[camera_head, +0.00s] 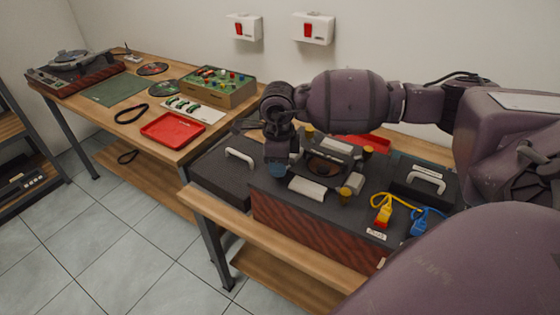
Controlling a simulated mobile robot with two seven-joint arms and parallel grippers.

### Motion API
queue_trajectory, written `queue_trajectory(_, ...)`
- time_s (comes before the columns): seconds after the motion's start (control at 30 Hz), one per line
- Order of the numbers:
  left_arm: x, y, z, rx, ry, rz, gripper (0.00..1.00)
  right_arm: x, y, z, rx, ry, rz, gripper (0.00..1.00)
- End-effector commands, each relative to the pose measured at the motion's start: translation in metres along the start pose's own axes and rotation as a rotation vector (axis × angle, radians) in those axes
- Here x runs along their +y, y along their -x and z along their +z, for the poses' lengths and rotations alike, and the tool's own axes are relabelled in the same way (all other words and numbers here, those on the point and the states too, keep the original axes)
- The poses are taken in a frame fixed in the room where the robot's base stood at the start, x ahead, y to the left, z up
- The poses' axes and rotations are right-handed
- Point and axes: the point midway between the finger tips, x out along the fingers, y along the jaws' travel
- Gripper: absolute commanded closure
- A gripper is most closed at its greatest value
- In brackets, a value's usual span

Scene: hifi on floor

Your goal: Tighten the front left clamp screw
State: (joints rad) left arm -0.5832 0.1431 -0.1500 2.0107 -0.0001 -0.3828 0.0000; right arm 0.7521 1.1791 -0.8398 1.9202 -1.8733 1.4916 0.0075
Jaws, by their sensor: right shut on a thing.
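A dark hi-fi unit (280,197) with a wood-grained front stands on the near bench. Three brass-coloured clamp screws show around its central mechanism: back left (309,131), back right (368,151) and front right (345,195). My right gripper (277,172) points down at the unit's front left, where the fourth screw of this pattern sits. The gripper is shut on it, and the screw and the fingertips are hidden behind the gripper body. My left gripper is not in view.
Yellow (382,214) and blue (418,226) plugs with cables lie on the unit's right. Dark cases with pale handles stand left (219,172) and right (405,180). A red tray (173,129) and a turntable (70,66) are on the left bench. My arm spans the upper right.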

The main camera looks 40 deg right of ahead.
Motion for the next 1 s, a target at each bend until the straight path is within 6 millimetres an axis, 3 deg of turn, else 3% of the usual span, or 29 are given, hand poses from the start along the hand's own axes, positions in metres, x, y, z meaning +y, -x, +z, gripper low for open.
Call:
queue_trajectory(0.27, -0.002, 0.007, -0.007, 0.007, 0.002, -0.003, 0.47, 0.000, 0.002, 0.000, -0.002, -0.228, -0.001, 0.96)
queue_trajectory(0.5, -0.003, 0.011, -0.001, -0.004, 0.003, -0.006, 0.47, 0.000, 0.002, 0.000, -0.001, -0.364, 0.000, 0.96)
queue_trajectory(1.0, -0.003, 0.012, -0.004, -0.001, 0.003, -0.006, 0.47, 0.000, 0.001, 0.000, -0.001, -0.447, -0.001, 0.96)
